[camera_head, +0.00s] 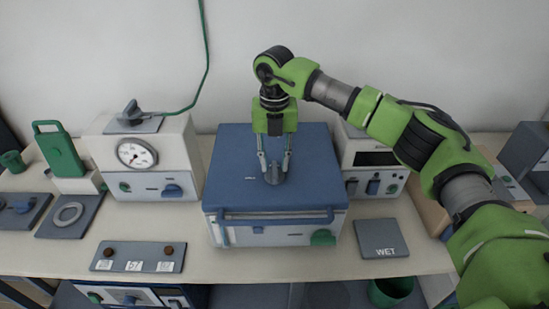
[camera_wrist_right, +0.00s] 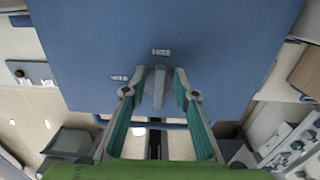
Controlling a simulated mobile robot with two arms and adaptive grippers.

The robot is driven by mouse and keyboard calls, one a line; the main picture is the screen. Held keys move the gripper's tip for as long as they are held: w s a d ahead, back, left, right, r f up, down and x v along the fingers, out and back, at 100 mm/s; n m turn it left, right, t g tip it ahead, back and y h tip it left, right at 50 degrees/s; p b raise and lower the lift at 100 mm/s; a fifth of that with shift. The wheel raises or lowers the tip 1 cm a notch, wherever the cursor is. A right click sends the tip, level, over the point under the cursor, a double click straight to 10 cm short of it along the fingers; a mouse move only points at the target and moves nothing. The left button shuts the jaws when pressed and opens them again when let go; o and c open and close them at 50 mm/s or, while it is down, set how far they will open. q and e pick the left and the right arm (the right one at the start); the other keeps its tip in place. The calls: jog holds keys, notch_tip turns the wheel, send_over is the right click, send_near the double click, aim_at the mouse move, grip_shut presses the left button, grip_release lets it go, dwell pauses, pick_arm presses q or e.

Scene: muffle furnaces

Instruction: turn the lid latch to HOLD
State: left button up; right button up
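The lid latch (camera_head: 273,176) is a small grey knob on top of the blue lid (camera_head: 230,155) of the middle furnace. In the right wrist view the latch (camera_wrist_right: 158,86) points roughly along the view's vertical. Two small pale labels (camera_wrist_right: 161,52) lie near it, too small to read. My right gripper (camera_head: 273,172) points down over the lid. Its fingers (camera_wrist_right: 156,82) stand on either side of the latch, with what looks like a small gap on each side. My left gripper is not in view.
A gauge unit (camera_head: 150,185) stands left of the furnace and another control box (camera_head: 378,185) stands right. A WET plate (camera_head: 382,238) and a panel with two brown knobs (camera_head: 138,257) lie in front. A blue handle bar (camera_head: 275,218) crosses the furnace front.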

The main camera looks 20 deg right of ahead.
grip_shut()
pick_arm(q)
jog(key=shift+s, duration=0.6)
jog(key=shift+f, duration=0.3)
pick_arm(e)
jog(key=shift+n, duration=0.3)
jog(key=n+b, duration=0.2)
jog(key=shift+a+f+n, duration=0.1)
jog(key=shift+a+n, duration=0.15)
jog(key=shift+n, duration=0.05)
jog(key=n, duration=0.1)
jog(key=n+b, duration=0.1)
jog(key=n, duration=0.1)
jog(key=shift+a+n+b, duration=0.3)
jog(key=n, duration=0.2)
jog(key=n+b, duration=0.1)
jog(key=n, duration=0.2)
jog(key=shift+s+a+b, duration=0.2)
jog(key=shift+a+b, duration=0.1)
jog(key=shift+a, duration=0.1)
pick_arm(q)
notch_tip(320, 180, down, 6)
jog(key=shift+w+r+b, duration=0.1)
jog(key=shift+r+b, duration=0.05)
jog(key=shift+b, duration=0.4)
pick_arm(e)
jog(key=n, duration=0.6)
jog(key=shift+s+a, duration=0.2)
jog(key=shift+s, duration=0.2)
